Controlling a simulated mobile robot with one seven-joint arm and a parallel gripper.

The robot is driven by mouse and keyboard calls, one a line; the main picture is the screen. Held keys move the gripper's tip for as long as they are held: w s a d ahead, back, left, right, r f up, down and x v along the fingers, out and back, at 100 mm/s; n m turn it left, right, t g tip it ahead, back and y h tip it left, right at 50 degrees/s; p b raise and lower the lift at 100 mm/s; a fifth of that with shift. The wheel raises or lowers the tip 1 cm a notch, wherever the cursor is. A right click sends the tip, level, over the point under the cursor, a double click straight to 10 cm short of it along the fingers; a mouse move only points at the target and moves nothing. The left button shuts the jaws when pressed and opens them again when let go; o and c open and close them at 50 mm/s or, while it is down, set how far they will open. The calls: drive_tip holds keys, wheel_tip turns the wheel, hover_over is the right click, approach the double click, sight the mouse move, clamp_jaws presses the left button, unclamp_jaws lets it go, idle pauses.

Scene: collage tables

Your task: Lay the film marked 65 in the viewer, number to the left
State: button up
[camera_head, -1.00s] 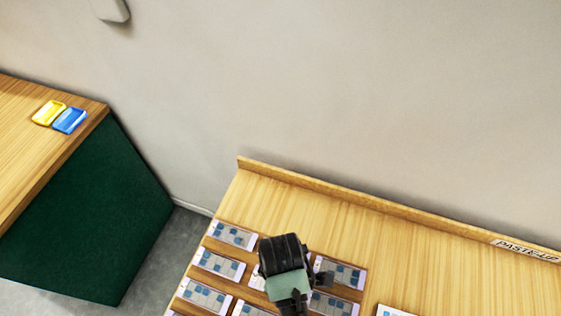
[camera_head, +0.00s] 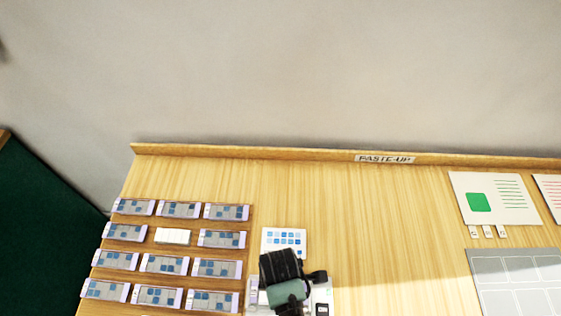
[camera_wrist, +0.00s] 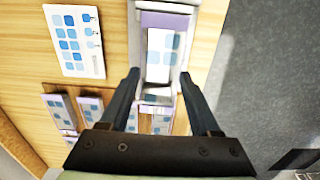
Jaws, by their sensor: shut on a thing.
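My gripper (camera_head: 287,305) is over the viewer (camera_head: 322,296), a pale device mostly hidden under it. In the wrist view my gripper (camera_wrist: 159,76) is shut on a film (camera_wrist: 160,48), a strip with blue squares and a lavender end. The film lies between the fingertips, over or against the viewer; I cannot tell whether they touch. I cannot read its number. A rack of films (camera_head: 178,210) lies on the table to the left, in several rows. One place in its second row (camera_head: 173,236) shows plain white.
A white card with blue squares (camera_head: 284,238) lies just behind the viewer. Printed sheets (camera_head: 495,200) and a grey panel (camera_head: 515,275) lie at the right. A "PASTE-UP" label (camera_head: 385,159) is on the back ledge. The middle of the table is clear.

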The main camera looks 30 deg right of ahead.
drive_tip(key=shift+w+a+f+b, duration=0.1)
drive_tip(key=shift+w+f+b, duration=0.1)
drive_tip(key=shift+f+b, duration=0.35)
drive_tip(key=shift+s+f+b, duration=0.1)
drive_tip(key=shift+f+b, duration=2.05)
drive_tip(key=shift+f, duration=0.8)
drive_tip(key=o, duration=1.4)
wheel_tip(320, 180, up, 13)
